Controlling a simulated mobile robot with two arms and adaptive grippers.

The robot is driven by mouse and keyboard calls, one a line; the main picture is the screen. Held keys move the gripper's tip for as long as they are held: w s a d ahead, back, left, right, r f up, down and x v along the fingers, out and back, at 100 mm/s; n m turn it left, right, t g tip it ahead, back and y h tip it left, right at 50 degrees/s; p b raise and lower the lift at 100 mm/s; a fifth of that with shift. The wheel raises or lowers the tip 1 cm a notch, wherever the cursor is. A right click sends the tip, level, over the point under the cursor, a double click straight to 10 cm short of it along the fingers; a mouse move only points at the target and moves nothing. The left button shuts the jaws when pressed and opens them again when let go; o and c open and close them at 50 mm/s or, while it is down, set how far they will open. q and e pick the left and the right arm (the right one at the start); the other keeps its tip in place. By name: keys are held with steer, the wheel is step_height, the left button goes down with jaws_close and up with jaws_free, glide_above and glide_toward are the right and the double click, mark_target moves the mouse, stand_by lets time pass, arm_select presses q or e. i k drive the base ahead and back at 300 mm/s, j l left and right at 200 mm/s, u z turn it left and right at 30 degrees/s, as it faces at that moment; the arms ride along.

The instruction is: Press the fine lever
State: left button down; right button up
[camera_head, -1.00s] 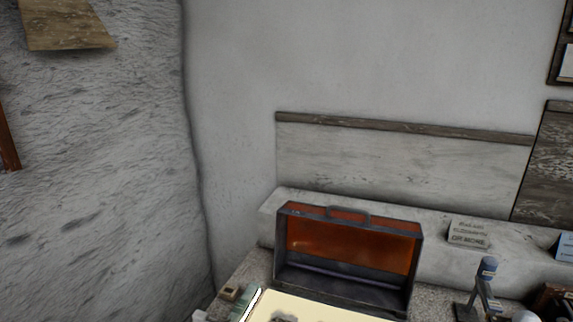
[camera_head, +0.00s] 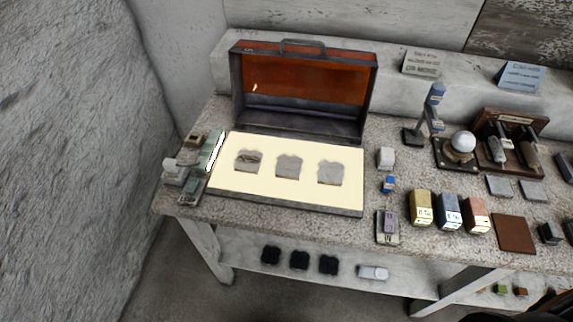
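No part is clearly marked as the fine lever, and I cannot tell which one it is. A dark wooden stand (camera_head: 513,119) at the right of the table holds two grey, handle-like parts, the left one (camera_head: 495,149) and the right one (camera_head: 531,153). At the table's left end is a small green and grey device (camera_head: 190,190) beside a pale block (camera_head: 174,173).
An open orange-lined case (camera_head: 305,75) stands behind a glowing cream panel (camera_head: 300,200) with three grey shapes. Gold (camera_head: 421,207), blue-grey (camera_head: 448,211) and copper (camera_head: 476,215) blocks stand right of it. A white ball (camera_head: 463,141) sits on a base. Black pieces lie on the lower shelf (camera_head: 340,286).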

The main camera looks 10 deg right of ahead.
mark_target(506, 143)
steer(key=z, duration=1.75)
